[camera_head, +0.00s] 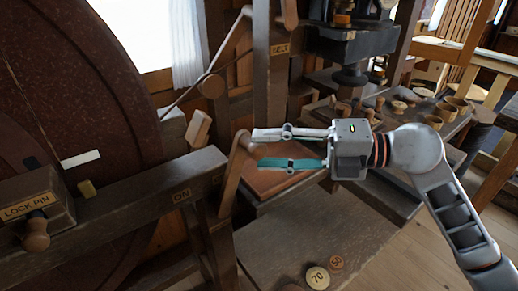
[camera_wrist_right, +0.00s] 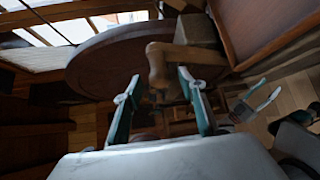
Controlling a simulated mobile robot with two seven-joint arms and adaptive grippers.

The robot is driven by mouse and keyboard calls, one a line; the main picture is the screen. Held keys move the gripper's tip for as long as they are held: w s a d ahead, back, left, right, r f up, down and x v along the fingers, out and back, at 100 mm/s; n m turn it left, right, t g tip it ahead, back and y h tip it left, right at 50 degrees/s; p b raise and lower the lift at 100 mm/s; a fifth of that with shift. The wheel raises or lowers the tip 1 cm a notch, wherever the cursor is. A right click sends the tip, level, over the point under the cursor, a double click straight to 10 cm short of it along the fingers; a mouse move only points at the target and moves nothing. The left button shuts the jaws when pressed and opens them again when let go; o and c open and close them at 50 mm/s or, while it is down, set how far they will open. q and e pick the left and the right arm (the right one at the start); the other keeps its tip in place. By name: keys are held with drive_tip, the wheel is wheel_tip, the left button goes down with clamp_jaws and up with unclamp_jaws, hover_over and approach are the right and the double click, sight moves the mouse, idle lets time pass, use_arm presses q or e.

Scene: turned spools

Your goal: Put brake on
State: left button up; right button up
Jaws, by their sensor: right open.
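In the right wrist view, the lever's knob (camera_wrist_right: 157,62) shows between and beyond the fingertips (camera_wrist_right: 158,76); contact is not clear. My left gripper (camera_wrist_right: 260,97) shows small at the right of the wrist view, its fingers apart and empty; it is absent from the head view.
A large dark red wheel (camera_head: 90,110) fills the left. A "LOCK PIN" box (camera_head: 30,198) with a wooden knob (camera_head: 36,236) sits at lower left. A post labelled "BELT" (camera_head: 270,90) stands behind my gripper. Several wooden cups (camera_head: 445,110) stand on the bench at right.

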drive_tip(key=shift+w+a+f, duration=0.1)
drive_tip(key=shift+a, duration=0.5)
drive_tip(key=shift+w+a+f, duration=0.1)
drive_tip(key=shift+a, duration=0.45)
use_arm(q)
drive_tip(key=shift+s+f, duration=0.5)
drive_tip(key=shift+s, duration=0.1)
